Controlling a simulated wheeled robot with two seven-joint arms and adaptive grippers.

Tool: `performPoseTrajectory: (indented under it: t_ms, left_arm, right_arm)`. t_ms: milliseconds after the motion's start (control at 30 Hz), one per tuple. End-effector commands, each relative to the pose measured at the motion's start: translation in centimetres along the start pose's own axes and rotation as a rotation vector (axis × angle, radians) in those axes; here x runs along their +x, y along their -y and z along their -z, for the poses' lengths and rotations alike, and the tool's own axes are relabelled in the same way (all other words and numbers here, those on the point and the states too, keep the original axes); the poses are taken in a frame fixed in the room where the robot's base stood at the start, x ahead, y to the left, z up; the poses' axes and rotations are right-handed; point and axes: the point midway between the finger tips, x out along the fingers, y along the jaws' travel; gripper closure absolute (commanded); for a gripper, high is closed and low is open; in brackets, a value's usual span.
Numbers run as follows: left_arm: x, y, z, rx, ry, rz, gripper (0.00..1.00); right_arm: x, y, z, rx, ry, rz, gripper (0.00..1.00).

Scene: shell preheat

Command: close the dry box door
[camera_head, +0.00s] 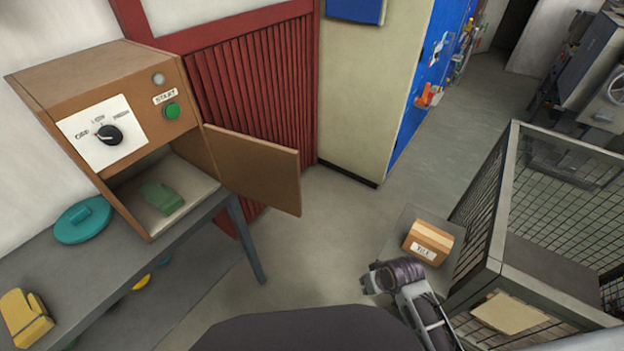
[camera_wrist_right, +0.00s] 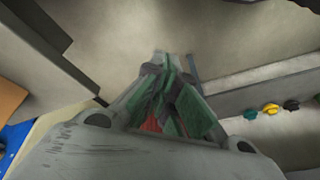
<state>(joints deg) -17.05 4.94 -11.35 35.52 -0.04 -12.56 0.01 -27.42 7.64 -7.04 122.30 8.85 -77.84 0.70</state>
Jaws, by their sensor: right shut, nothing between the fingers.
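The brown dry box (camera_head: 166,88) stands on the grey bench at the left in the head view. Its door (camera_head: 258,170) is wide open, swung out to the right of the opening. A green block-like thing (camera_head: 160,197) lies inside on the pale floor of the box. My right gripper (camera_wrist_right: 172,70) is shut and empty in the right wrist view, with green on its fingers. In the head view my right arm is at the lower right, well apart from the door. My left gripper is not in view.
A teal lid (camera_head: 83,220) and a yellow mitt (camera_head: 27,317) lie on the bench. A small carton (camera_head: 428,242) sits on a stand beside my right arm. A wire mesh cage (camera_head: 510,255) stands at the right. The floor (camera_head: 300,240) between door and carton is clear.

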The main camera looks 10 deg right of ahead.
Motion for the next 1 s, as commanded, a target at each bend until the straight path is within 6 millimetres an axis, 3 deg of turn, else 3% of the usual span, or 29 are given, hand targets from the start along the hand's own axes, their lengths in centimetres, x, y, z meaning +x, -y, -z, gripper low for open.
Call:
performPoseTrajectory:
  t_ms: [300, 700, 1000]
  left_arm:
    - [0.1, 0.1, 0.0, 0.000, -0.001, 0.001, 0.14]
    - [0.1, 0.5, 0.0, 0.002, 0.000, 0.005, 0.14]
    - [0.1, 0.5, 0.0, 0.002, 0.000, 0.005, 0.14]
  right_arm:
    - [-3.0, 2.5, 3.2, 0.023, -0.022, 0.159, 1.00]
    - [-4.6, 5.7, 7.7, 0.076, -0.035, 0.437, 1.00]
    - [-5.9, 6.9, 11.6, 0.147, -0.043, 0.649, 1.00]
